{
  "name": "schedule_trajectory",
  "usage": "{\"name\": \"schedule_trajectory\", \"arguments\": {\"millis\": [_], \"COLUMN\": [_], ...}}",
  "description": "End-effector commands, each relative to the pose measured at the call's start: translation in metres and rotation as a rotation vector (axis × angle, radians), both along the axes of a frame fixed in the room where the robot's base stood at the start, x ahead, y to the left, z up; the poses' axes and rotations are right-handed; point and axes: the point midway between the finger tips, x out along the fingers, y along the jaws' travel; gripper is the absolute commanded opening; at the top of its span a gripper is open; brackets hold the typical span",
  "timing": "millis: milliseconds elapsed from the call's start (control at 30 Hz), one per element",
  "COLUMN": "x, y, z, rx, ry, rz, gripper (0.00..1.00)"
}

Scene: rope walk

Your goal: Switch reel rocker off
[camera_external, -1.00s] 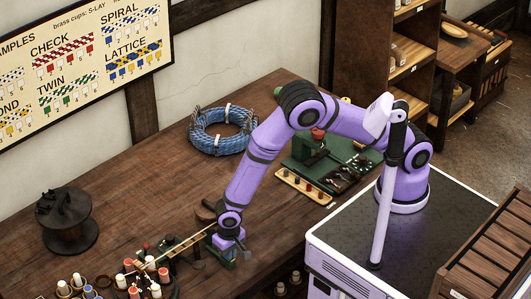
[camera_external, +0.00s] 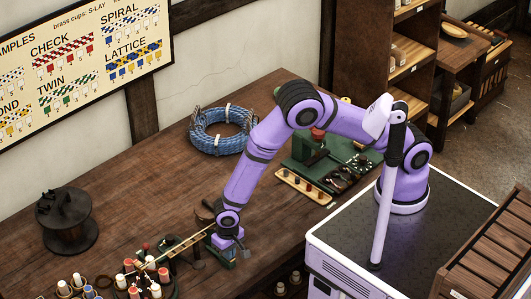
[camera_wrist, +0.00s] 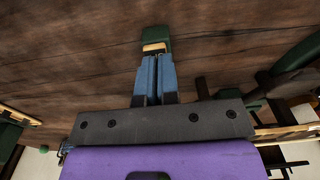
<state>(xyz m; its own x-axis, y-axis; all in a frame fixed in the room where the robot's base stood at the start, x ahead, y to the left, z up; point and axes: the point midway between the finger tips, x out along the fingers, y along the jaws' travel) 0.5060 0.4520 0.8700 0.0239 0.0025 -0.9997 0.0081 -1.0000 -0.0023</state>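In the wrist view the two blue fingers of my gripper (camera_wrist: 155,62) lie side by side with only a thin dark line between them. Just beyond the fingertips is a small dark green block (camera_wrist: 156,34) with a tan strip on its near face. I cannot tell whether the fingertips touch it, or whether it carries the reel rocker. In the external view my gripper (camera_external: 240,258) is low over the bench, beside a green fixture (camera_external: 222,256) that its wrist partly hides. The rocker and its position cannot be made out.
A light wooden bar (camera_external: 186,244) runs left from the gripper to a cluster of bobbins (camera_external: 135,280). A dark reel (camera_external: 67,222) stands at the left, a blue rope coil (camera_external: 222,132) at the back. A green tool board (camera_external: 330,165) lies right. The bench middle (camera_external: 150,190) is clear.

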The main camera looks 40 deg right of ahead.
Motion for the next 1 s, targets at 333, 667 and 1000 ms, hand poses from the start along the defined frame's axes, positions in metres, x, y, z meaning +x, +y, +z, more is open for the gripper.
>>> {"name": "schedule_trajectory", "arguments": {"millis": [333, 667, 1000], "x": [-0.005, -0.007, -0.008], "y": [0.000, 0.001, 0.001], "z": [0.069, 0.127, 0.141], "rx": [0.011, 0.010, 0.009], "ry": [-0.005, -0.003, -0.002], "rz": [-0.003, -0.002, -0.003], "gripper": [0.00, 0.00, 0.00]}}
